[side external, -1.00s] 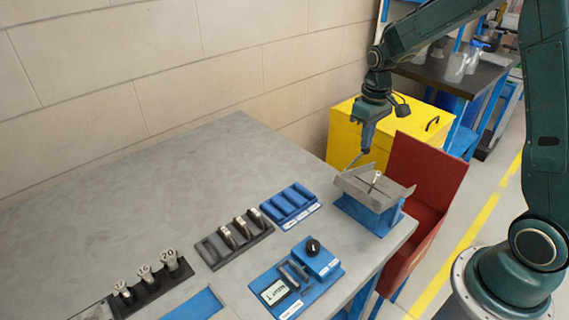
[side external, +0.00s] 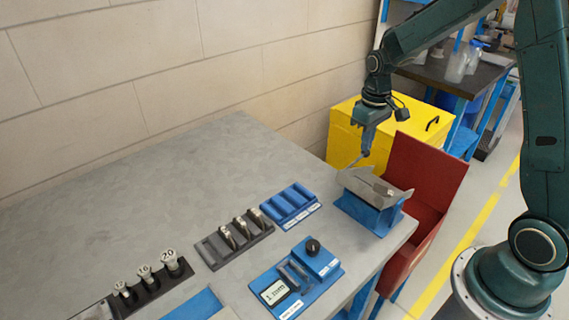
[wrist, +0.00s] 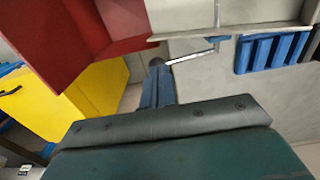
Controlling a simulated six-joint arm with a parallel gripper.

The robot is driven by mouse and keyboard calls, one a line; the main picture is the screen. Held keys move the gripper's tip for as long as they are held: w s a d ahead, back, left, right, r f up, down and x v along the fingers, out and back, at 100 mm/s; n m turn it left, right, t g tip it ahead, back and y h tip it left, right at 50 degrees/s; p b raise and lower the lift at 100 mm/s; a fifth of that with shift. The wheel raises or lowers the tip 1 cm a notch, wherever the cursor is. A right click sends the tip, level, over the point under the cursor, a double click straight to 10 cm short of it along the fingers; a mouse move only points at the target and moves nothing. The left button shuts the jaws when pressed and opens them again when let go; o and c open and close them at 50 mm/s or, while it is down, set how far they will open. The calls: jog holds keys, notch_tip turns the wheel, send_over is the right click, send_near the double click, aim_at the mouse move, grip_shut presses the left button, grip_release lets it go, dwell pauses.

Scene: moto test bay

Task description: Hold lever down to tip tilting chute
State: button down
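The tilting chute (side external: 362,183) is a grey metal tray on a blue stand (side external: 366,215) at the table's right corner. Its tray sits tilted, and a small metal piece (side external: 389,191) shows only in part behind its near wall. The lever (side external: 353,164) is a thin rod at the chute's left end. In the wrist view the lever (wrist: 190,57) ends in a dark round knob. My gripper (side external: 366,154) points down at the lever's end, and its fingertips (wrist: 158,72) look shut together, right at the knob. Contact itself is hard to make out.
A red bin (side external: 428,180) stands beside the chute, off the table edge. A yellow cabinet (side external: 345,134) is behind. On the table are a blue rack (side external: 291,203), a dark rack holding metal pieces (side external: 215,250), and a blue gauge unit (side external: 318,258). The table's back left is clear.

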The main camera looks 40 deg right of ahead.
jog(key=shift+d+f, duration=0.1)
jog(key=shift+f, duration=0.65)
dwell(0.8)
jog(key=shift+r, duration=0.1)
notch_tip(320, 180, up, 9)
dwell(1.4)
dwell(0.4)
jog(key=s+a+r+t, duration=0.3)
jog(key=s+a+r, duration=0.4)
jog(key=s+r, duration=0.25)
jog(key=s+a+t, duration=0.2)
jog(key=s+a, duration=0.2)
jog(key=s, duration=0.8)
jog(key=shift+s+a+t, duration=0.25)
jog(key=shift+a+t, duration=0.05)
jog(key=shift+a, duration=0.05)
